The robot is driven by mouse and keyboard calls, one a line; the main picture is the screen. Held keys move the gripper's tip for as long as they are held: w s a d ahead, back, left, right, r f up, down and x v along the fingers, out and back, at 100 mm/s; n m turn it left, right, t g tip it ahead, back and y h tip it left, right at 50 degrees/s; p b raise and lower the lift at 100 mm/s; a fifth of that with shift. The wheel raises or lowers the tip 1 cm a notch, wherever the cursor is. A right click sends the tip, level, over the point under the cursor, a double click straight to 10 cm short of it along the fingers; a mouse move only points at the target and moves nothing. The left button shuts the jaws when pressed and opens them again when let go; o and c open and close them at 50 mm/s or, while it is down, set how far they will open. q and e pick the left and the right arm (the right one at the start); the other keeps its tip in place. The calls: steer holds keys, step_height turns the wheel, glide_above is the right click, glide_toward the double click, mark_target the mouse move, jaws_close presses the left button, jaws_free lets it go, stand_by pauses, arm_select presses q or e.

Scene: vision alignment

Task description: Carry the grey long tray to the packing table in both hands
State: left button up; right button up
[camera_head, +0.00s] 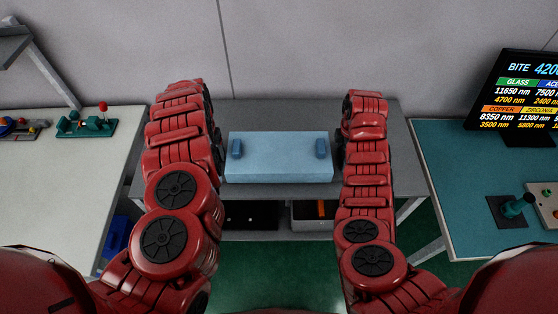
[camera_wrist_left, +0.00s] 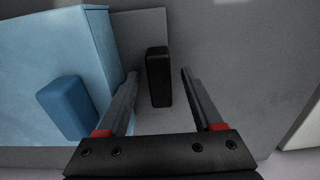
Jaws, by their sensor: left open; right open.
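In the left wrist view a grey block-like end (camera_wrist_left: 135,30), which looks like part of the grey tray, stands behind a light blue box, with a black upright handle (camera_wrist_left: 158,75) on it. My left gripper (camera_wrist_left: 160,78) is open, its two fingers on either side of that handle in the picture; I cannot tell whether they reach it. In the head view I cannot make out the grey tray. My right gripper (camera_head: 341,150) is open at the right side of the blue box, mostly hidden by its own arm.
The light blue box (camera_head: 278,160) with two blue handles sits on the grey table (camera_head: 278,114) between my arms. A white bench (camera_head: 60,175) stands left, with small devices. A teal bench (camera_head: 455,170) stands right, with a screen (camera_head: 520,90) and a joystick. Bins (camera_head: 310,213) sit below.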

arm_select(q)
steer(key=c, duration=1.1)
arm_select(e)
steer(key=c, duration=1.1)
arm_select(q)
jaws_close()
arm_select(e)
jaws_close()
arm_select(q)
steer(key=shift+r, duration=0.1)
arm_select(e)
steer(key=shift+r, duration=0.1)
